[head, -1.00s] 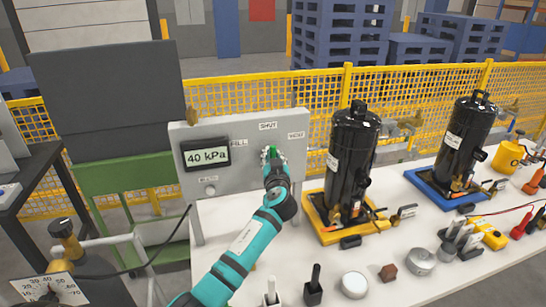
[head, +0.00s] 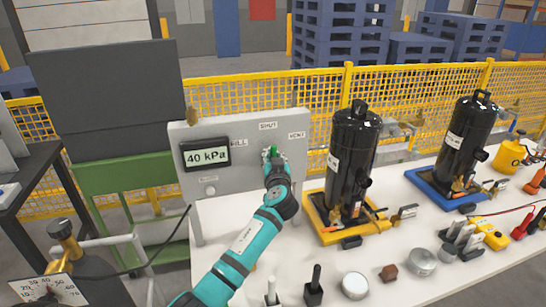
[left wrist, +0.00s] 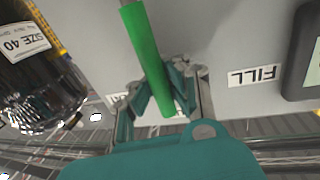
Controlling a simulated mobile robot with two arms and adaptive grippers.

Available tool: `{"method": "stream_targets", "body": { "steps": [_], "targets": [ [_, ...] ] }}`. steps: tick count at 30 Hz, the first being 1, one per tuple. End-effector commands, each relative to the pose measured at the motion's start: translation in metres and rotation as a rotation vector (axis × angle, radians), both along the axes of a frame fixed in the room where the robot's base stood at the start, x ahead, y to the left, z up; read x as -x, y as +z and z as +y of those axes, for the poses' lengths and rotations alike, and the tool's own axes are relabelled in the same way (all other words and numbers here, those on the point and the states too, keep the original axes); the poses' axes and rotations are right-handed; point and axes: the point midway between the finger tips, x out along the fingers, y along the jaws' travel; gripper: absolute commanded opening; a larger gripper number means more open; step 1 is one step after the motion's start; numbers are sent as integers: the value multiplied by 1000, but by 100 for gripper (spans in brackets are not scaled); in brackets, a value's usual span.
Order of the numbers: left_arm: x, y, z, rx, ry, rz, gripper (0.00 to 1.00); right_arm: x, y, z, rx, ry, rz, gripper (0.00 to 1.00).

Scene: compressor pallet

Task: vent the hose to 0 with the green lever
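The grey panel (head: 250,175) stands upright with a display (head: 206,155) reading 40 kPa. Labels FILL, SHUT and VENT are set around the green lever (head: 271,151), at left, top and right. My left gripper (head: 272,158) is at the lever and hides most of it in the head view. In the left wrist view, the green lever (left wrist: 146,55) runs between the two fingers of my left gripper (left wrist: 162,85), which close in on both its sides. The lever's exact direction is hard to tell in the head view. My right gripper is not in view.
A black compressor (head: 351,155) in a yellow tray stands right of the panel, and another (head: 468,135) in a blue tray stands beyond it. Small tools and parts lie along the front of the white table (head: 330,265). A dial gauge (head: 48,290) is at lower left.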

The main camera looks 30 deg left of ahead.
Motion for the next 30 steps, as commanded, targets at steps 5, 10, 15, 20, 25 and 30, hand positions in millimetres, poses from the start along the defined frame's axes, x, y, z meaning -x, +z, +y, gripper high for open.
{"method": "stream_targets", "body": {
  "steps": [5, 10, 15, 20, 25, 30],
  "targets": [
    [-5, -9, -8, -44, -4, 68, 0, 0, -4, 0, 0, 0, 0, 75],
    [-13, -13, -16, -120, -5, 163, 0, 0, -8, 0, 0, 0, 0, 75],
    [-23, -19, -25, -216, -8, 278, 0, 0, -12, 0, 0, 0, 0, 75],
    [-32, -25, -33, -306, -9, 386, 0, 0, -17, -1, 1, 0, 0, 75],
    [-39, -32, -40, -392, -10, 487, 0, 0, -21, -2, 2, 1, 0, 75],
    [-44, -38, -44, -457, -12, 563, 0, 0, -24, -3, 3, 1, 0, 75]
  ]
}}
